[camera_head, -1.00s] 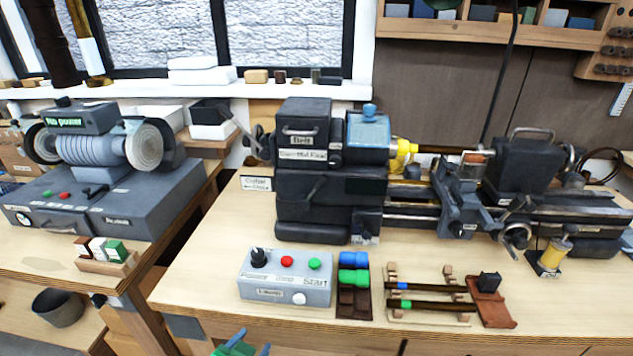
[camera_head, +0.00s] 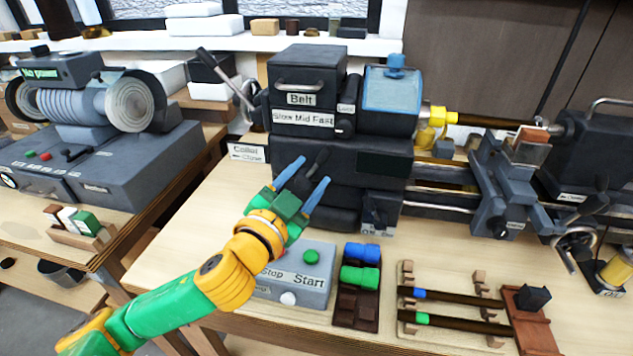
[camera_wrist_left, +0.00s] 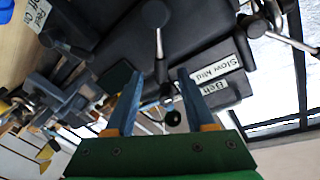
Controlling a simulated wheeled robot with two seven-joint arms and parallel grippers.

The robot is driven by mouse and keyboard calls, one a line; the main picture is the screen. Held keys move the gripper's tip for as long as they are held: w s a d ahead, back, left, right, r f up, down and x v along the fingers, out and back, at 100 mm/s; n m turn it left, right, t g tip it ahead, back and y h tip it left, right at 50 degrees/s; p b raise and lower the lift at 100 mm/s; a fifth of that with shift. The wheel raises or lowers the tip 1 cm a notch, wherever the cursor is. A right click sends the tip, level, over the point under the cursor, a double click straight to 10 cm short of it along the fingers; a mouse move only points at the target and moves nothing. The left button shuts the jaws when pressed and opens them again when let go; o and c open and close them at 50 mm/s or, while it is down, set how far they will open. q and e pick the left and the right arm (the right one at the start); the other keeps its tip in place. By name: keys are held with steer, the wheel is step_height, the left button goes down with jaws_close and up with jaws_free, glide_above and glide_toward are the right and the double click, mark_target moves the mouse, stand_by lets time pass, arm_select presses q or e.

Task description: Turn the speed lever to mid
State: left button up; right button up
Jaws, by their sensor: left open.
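The lathe headstock (camera_head: 390,160) carries a label plate (camera_head: 303,118) that reads Slow Mid Fast, below a Belt label. The dark speed lever (camera_head: 318,160) stands on the headstock's front below that plate, tilted with its top to the right. My left gripper (camera_head: 313,170) is open in front of the headstock, its two blue fingers either side of the lever as seen from the head. In the left wrist view, a rod with a black knob (camera_wrist_left: 172,117) shows between the open fingers (camera_wrist_left: 158,73). I cannot tell whether a finger touches it. The right gripper is out of view.
A grinder (camera_head: 85,125) stands on the left bench.

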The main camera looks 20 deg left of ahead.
mark_target(320, 162)
arm_select(q)
steer(key=w, duration=0.4)
steer(key=shift+w+d+p, duration=0.1)
steer(key=shift+d+p, duration=0.1)
steer(key=shift+p, duration=0.1)
steer(key=shift+s+r, duration=0.15)
steer(key=shift+s, duration=0.15)
steer(key=shift+w, duration=0.15)
jaws_close()
stand_by(0.6)
